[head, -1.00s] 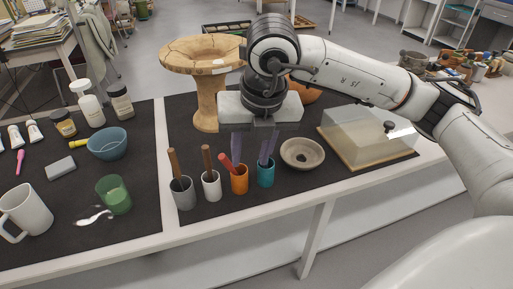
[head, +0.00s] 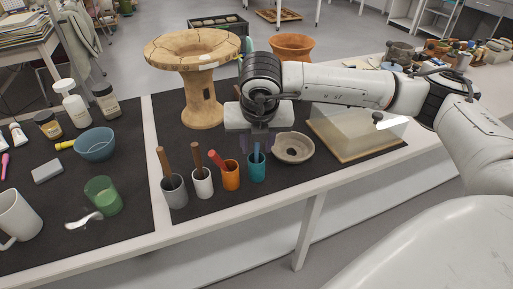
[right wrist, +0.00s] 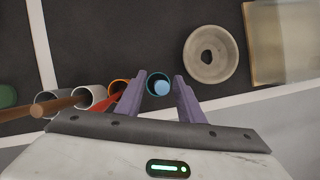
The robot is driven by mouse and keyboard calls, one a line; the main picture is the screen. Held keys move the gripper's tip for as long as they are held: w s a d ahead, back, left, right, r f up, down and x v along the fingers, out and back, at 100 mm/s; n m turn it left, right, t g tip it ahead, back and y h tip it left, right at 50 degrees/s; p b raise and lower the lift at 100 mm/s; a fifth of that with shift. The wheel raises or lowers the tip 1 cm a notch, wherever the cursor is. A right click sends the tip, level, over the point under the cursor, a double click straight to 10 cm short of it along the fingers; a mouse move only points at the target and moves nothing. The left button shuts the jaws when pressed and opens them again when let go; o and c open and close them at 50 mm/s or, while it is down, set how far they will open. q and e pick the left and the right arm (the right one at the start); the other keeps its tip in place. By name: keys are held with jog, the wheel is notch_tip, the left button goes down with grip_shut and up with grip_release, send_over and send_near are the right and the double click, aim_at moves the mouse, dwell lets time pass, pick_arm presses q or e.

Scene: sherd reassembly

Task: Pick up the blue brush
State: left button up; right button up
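The blue brush (head: 257,152) stands upright in the teal cup (head: 257,171), with its handle sticking out of the top. In the right wrist view the round end of the blue brush (right wrist: 161,88) shows at the mouth of the teal cup (right wrist: 154,76). My right gripper (head: 257,145) is above the teal cup, pointing down. In the wrist view my right gripper (right wrist: 159,88) is open, with one purple finger on each side of the brush and a gap to each. My left gripper is not in view.
An orange cup (head: 230,178) with a red-handled tool stands close left of the teal cup. White (head: 202,185) and grey (head: 175,194) cups with brown-handled tools stand further left. A shallow bowl (head: 293,147) and a clear box (head: 350,132) are to the right.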

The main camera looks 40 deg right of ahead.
jog(key=shift+f, duration=0.1)
jog(key=shift+c, duration=0.5)
grip_shut()
notch_tip(320, 180, up, 10)
jog(key=shift+r, duration=0.1)
